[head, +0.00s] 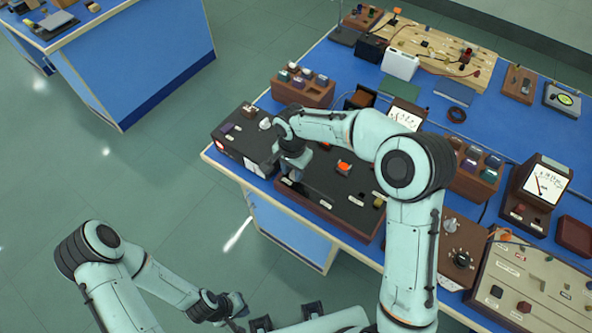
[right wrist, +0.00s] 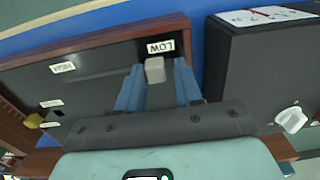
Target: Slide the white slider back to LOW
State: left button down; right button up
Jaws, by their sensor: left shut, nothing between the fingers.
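The white slider (right wrist: 155,70) shows in the right wrist view as a pale knob right beside the LOW label (right wrist: 160,47). The HIGH label (right wrist: 62,67) is to the left on the same dark panel (right wrist: 100,72). My right gripper (right wrist: 158,85) has its two blue fingers on either side of the knob, with a small gap visible at its right. In the head view my right gripper (head: 293,172) is over the left part of the dark panel (head: 325,185) and hides the slider. My left gripper (head: 238,318) is shut and empty, low in front of the bench.
A dark box with a white knob (right wrist: 291,119) stands close to the right gripper. An orange button (head: 344,167) is on the panel. Racks, meters and boxes crowd the blue bench. The floor to the left is free.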

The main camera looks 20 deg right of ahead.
aim_at(292, 172)
jog(key=shift+o, duration=0.6)
jog(key=shift+r, duration=0.3)
pick_arm(q)
jog(key=shift+w+r+p, duration=0.5)
jog(key=shift+w+r, duration=0.05)
jog(key=shift+r, duration=0.1)
pick_arm(e)
notch_tip(292, 172, up, 13)
pick_arm(q)
jog(key=shift+s, duration=0.1)
pick_arm(e)
jog(key=shift+f, duration=0.15)
